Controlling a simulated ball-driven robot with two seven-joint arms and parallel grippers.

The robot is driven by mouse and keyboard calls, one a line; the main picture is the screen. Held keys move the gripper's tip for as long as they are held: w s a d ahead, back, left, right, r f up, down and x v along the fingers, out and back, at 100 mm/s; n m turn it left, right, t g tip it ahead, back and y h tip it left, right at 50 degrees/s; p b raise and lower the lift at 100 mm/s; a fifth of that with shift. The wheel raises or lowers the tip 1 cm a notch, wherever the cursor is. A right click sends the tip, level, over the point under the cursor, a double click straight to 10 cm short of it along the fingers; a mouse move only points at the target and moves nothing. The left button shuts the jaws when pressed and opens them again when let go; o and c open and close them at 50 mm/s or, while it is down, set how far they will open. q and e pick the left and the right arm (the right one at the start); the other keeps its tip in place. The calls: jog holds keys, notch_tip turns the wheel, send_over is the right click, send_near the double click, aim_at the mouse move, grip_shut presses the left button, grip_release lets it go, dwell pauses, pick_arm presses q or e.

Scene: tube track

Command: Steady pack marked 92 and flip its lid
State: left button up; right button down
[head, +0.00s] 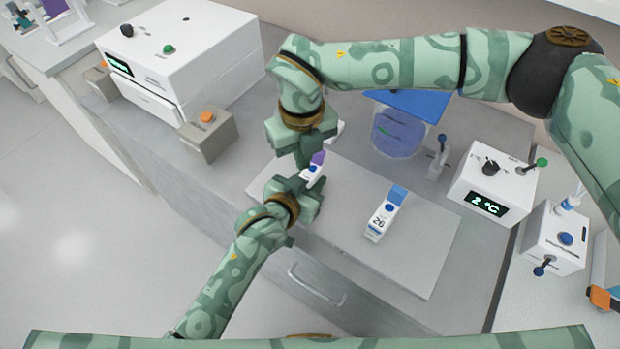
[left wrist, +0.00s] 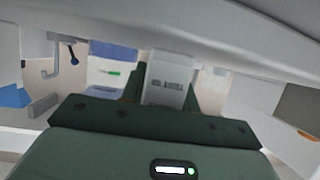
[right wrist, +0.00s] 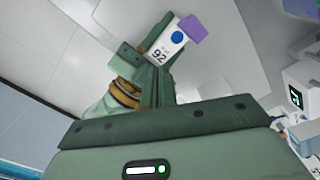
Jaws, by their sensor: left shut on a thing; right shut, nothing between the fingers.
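The pack marked 92 (right wrist: 164,48) is white with a blue dot and a purple lid (right wrist: 192,28) at one end. In the head view the pack (head: 311,175) is small and partly hidden by the grippers. My left gripper (head: 304,188) is shut on it; the left wrist view shows a white pack (left wrist: 168,80) between the fingers. My right gripper (head: 307,153) is shut and empty, close beside the purple lid from the far side. I cannot tell whether it touches the lid, or whether the lid is up or down.
A second white pack marked 26 (head: 378,223) with a blue lid lies on the light board (head: 425,255). A blue-topped translucent container (head: 398,135) stands behind. A "2 °C" box (head: 490,187) is at right, a large white machine (head: 185,50) at back left. The board's front right is clear.

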jog(key=shift+r, duration=1.95)
jog(key=shift+w, duration=0.1)
jog(key=w+d, duration=0.4)
jog(key=w, duration=0.4)
jog(key=shift+d, duration=0.25)
jog(key=shift+s, duration=0.1)
jog(key=shift+f, duration=0.15)
notch_tip(320, 180, down, 4)
jog(key=shift+r, duration=0.2)
dwell(0.3)
